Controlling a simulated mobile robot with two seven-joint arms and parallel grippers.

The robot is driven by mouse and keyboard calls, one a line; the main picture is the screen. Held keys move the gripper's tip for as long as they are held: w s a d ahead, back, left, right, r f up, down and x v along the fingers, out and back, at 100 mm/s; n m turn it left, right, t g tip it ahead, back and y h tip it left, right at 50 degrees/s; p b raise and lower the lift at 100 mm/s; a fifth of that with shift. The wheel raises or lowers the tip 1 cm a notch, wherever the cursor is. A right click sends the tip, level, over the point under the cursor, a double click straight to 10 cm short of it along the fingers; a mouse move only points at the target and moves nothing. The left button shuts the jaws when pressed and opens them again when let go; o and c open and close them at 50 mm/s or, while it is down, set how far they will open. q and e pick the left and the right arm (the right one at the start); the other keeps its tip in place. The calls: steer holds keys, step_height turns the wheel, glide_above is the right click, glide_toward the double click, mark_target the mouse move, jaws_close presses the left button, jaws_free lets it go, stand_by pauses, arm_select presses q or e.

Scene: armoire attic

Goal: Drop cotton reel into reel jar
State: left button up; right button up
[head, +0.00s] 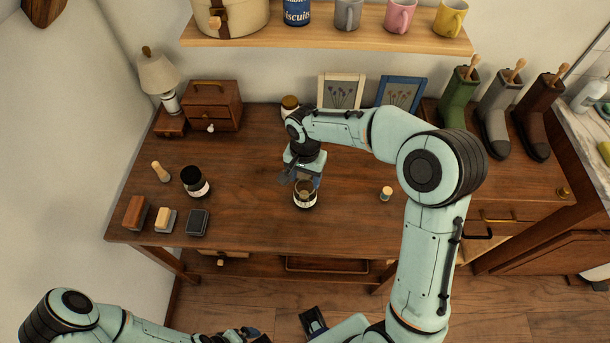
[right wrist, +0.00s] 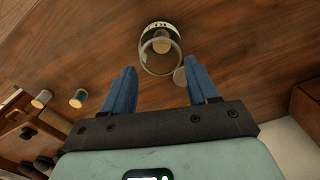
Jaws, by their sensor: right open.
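The reel jar (head: 305,199) is an open glass jar with a pale label, upright on the wooden table. It also shows in the right wrist view (right wrist: 146,62), where a round tan-topped piece (right wrist: 162,45), which looks like a cotton reel, shows inside its rim. My right gripper (head: 302,178) is over the jar's back edge. In the right wrist view its blue fingers (right wrist: 161,75) stand wide apart with nothing between them. A small pale disc (right wrist: 180,77) lies beside the jar. My left gripper (head: 248,334) is low at the bottom edge, its jaws unclear.
A reel-like piece (head: 386,194) stands right of the jar. Picture frames (head: 342,90) and boots (head: 495,110) stand behind. A shelf (head: 330,40) overhangs the back. The table front is clear.

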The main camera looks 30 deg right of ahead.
arm_select(q)
steer(key=w+r+p, duration=0.1)
steer(key=r+p, duration=0.1)
steer(key=w+r+p, duration=0.1)
steer(key=r, duration=0.1)
steer(key=shift+w, duration=0.3)
arm_select(e)
step_height(320, 180, up, 6)
steer(key=shift+r, duration=0.25)
arm_select(q)
steer(key=shift+s, duration=0.1)
